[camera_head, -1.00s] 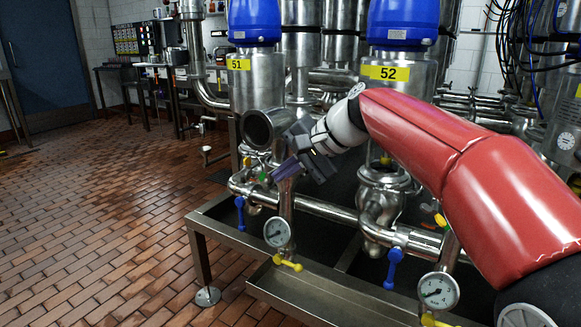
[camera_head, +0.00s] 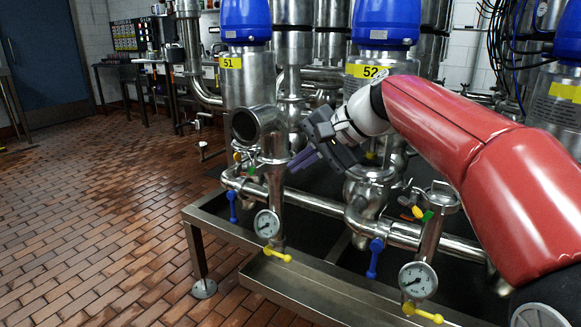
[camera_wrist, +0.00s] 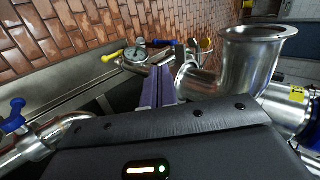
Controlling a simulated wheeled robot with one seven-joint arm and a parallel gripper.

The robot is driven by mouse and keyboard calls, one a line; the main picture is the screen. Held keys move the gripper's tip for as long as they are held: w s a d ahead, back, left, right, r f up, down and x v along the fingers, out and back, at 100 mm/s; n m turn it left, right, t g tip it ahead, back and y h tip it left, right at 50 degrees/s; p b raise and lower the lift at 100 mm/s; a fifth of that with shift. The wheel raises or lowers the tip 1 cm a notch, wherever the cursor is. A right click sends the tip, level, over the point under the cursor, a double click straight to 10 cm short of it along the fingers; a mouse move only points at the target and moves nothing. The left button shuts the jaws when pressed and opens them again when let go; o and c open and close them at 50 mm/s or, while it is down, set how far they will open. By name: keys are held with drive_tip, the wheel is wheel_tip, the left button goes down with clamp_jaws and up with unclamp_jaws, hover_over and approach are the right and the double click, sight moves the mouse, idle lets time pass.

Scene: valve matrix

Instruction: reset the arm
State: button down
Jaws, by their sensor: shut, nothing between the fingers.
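My gripper (camera_head: 303,160) is shut and empty at the end of my red and white arm. It is in front of the valve matrix, to the right of the open steel pipe mouth (camera_head: 246,125). In the wrist view the purple fingers of my gripper (camera_wrist: 160,75) lie together, pointing toward the pipework, with the flared pipe (camera_wrist: 248,65) just to their right. The fingers appear to hold nothing.
Two gauges (camera_head: 267,223) with yellow handles and blue handles (camera_head: 375,257) sit along the horizontal pipe. The steel frame (camera_head: 215,232) edges the matrix. The brick floor (camera_head: 100,220) at left is clear.

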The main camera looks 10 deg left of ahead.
drive_tip(key=v, duration=0.6)
drive_tip(key=s+d+f+n+t+h, duration=0.3)
drive_tip(key=s+d+f+h, duration=0.6)
drive_tip(key=s+d+f, duration=1)
drive_tip(key=s+f, duration=0.4)
drive_tip(key=shift+d, duration=0.3)
